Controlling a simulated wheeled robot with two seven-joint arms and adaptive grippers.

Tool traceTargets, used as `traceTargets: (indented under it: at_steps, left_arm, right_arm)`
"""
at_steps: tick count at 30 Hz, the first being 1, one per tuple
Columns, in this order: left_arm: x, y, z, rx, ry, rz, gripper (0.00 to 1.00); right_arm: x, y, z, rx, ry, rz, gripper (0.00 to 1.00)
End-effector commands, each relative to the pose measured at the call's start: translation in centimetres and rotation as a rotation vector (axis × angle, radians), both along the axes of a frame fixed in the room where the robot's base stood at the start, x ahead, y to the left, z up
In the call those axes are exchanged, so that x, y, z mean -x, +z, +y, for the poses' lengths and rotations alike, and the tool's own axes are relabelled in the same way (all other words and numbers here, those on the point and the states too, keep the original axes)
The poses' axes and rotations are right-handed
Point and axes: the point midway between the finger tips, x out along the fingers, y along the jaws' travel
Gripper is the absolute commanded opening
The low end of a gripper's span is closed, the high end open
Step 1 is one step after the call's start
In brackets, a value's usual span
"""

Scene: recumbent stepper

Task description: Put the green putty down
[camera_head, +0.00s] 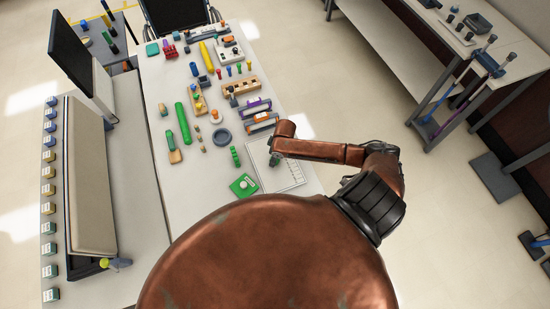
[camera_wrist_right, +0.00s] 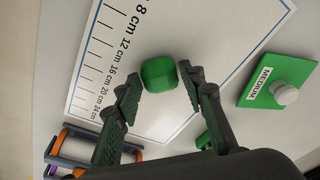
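The green putty (camera_wrist_right: 158,75) is a rounded lump between the two fingertips of my right gripper (camera_wrist_right: 160,82) in the right wrist view. The fingertips appear to touch it on both sides. Behind it is the white board with a centimetre scale (camera_wrist_right: 205,35); I cannot tell whether the putty touches the board. In the head view the board (camera_head: 290,178) lies near the table's right front edge, with my right gripper (camera_head: 273,160) over its left part, mostly hidden by the arm. My left gripper is not in view.
A green square labelled MEDIUM with a grey knob (camera_wrist_right: 285,94) lies beside the board; it also shows in the head view (camera_head: 243,186). Purple and orange framed blocks (camera_head: 258,114) stand behind the board. A grey round dish (camera_head: 222,137) and several therapy items crowd the table.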

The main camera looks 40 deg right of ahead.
Motion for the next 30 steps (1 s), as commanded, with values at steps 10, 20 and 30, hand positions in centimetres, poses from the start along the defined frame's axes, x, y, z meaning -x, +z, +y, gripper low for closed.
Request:
traceTargets:
  at_steps: [10,20,30]
  left_arm:
    - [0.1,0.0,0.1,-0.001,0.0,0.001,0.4]
    - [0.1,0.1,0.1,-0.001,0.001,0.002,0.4]
    - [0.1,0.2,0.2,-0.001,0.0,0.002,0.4]
  right_arm:
    - [0.0,0.0,0.0,0.0,0.0,0.0,0.49]
    - [0.4,3.2,-0.3,0.001,0.001,-0.001,0.49]
    - [1.3,9.9,-0.7,0.001,0.001,-0.001,0.49]
